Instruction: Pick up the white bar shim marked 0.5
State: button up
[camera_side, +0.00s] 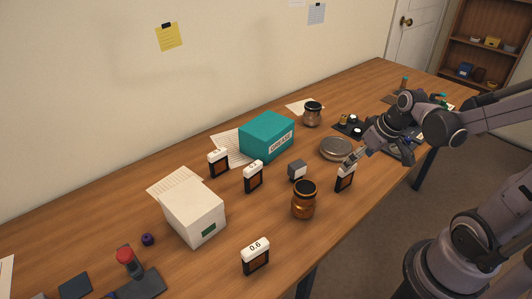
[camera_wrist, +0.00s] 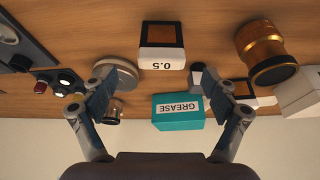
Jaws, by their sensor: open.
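The white bar shim marked 0.5 (camera_wrist: 162,57) stands upright ahead of my gripper in the wrist view, upside down there, with its white label bar and dark-framed brown window showing. In the side view a shim of this kind (camera_side: 345,180) stands just below my fingertips; its mark cannot be read there. My gripper (camera_side: 351,158) is open and empty. In the wrist view my gripper (camera_wrist: 155,76) has its two fingers spread wide, with the shim beyond the tips and between them sideways. I see no contact.
Similar shims, one marked 0.6 (camera_side: 255,257), others (camera_side: 253,177) and (camera_side: 217,163), stand apart on the table. An amber jar (camera_side: 304,201), a grey block (camera_side: 297,171) and a round tin (camera_side: 336,148) are close by. A teal grease box (camera_side: 267,137) stands behind.

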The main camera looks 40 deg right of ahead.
aim_at(345, 177)
jog(key=shift+w+x, duration=0.15)
jog(key=shift+x, duration=0.6)
jog(key=shift+w+x, duration=0.15)
jog(key=shift+x, duration=1.6)
jog(key=shift+a, duration=0.1)
jog(key=c, duration=1.2)
